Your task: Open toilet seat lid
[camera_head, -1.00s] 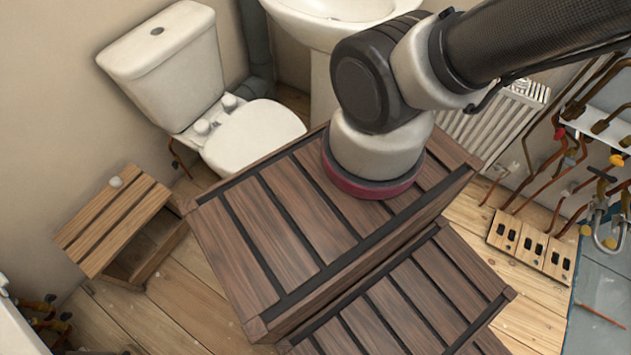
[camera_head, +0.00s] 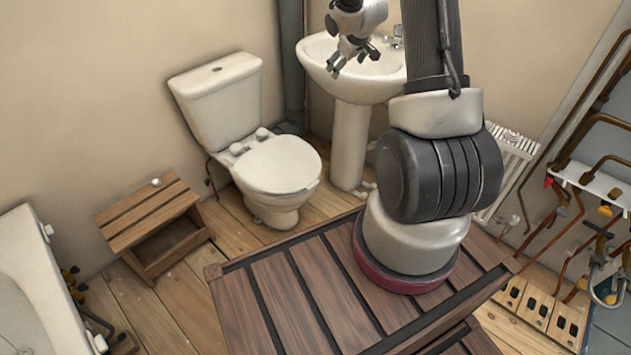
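The white toilet stands against the back wall, with its cistern (camera_head: 222,101) behind the bowl (camera_head: 281,213). Its seat lid (camera_head: 278,165) is down, lying flat over the bowl, with two pale hinge knobs at its rear. My gripper (camera_head: 349,66) hangs in front of the washbasin, above and to the right of the lid, clear of the toilet. Its fingers point down and look spread apart, with nothing seen between them.
A white pedestal washbasin (camera_head: 338,84) stands right of the toilet. A small wooden box (camera_head: 152,222) is on the floor at left, near a white tub (camera_head: 36,280). A radiator (camera_head: 510,165) and copper pipes (camera_head: 567,220) are at right. Floor in front of the toilet is narrow.

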